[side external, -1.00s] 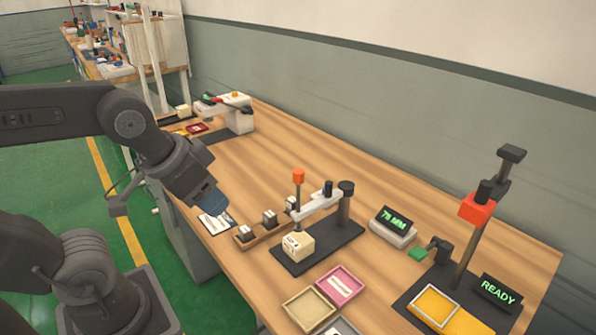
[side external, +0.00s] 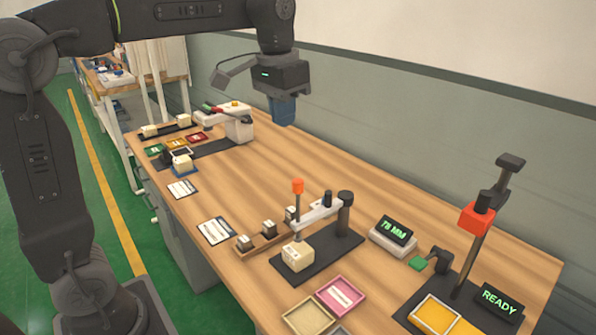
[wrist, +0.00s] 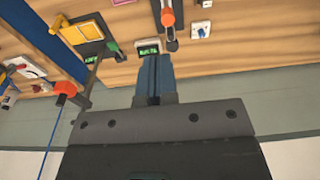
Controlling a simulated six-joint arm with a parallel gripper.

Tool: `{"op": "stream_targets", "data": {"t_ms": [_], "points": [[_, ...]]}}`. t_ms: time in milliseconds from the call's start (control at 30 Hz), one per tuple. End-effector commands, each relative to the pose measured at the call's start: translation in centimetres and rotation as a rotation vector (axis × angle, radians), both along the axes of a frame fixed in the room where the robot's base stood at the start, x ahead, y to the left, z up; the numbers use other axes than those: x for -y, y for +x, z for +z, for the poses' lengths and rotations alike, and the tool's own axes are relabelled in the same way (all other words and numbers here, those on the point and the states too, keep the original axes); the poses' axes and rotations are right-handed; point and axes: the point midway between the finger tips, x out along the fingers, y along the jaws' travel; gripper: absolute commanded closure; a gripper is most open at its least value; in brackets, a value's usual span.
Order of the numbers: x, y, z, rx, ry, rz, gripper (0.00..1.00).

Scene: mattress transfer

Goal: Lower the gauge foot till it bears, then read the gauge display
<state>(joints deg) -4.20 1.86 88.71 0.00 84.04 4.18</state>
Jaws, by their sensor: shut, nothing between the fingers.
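The gauge is a stand on a black base with a white arm (side external: 318,212) and an orange knob (side external: 298,186) atop a vertical rod. A cream block (side external: 297,257) sits on the base below the rod. I cannot tell whether the foot touches the block. The gauge display (side external: 396,230) beside it shows green text that looks like "78 MM". It also shows in the wrist view (wrist: 148,50), too small to read. My gripper (side external: 284,122), with blue fingers, is high above the bench, behind and apart from the gauge. In the wrist view its fingers (wrist: 154,62) are shut and empty.
A second stand with a red-orange head (side external: 476,218), a yellow tray (side external: 433,315) and a READY display (side external: 499,299) is at right. A pink tray (side external: 341,295) lies in front. A rack of small blocks (side external: 265,243) is left of the gauge.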

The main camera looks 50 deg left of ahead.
Motion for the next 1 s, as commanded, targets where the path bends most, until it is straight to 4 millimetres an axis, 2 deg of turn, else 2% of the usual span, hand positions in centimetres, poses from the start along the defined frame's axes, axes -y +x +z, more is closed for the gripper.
{"op": "stream_targets", "data": {"t_ms": [33, 200, 333, 433, 1000], "points": [[-0.4, 1.5, -0.1, -0.03, -0.002, 0.002, 1.0], [-0.9, 3.8, 0.0, -0.085, -0.006, 0.001, 1.0], [-1.0, 4.3, -0.3, -0.097, -0.007, 0.0, 1.0], [-1.0, 4.2, -1.3, -0.099, -0.007, 0.0, 1.0], [-1.0, 4.1, -11.9, -0.096, -0.007, 0.001, 1.0]]}}
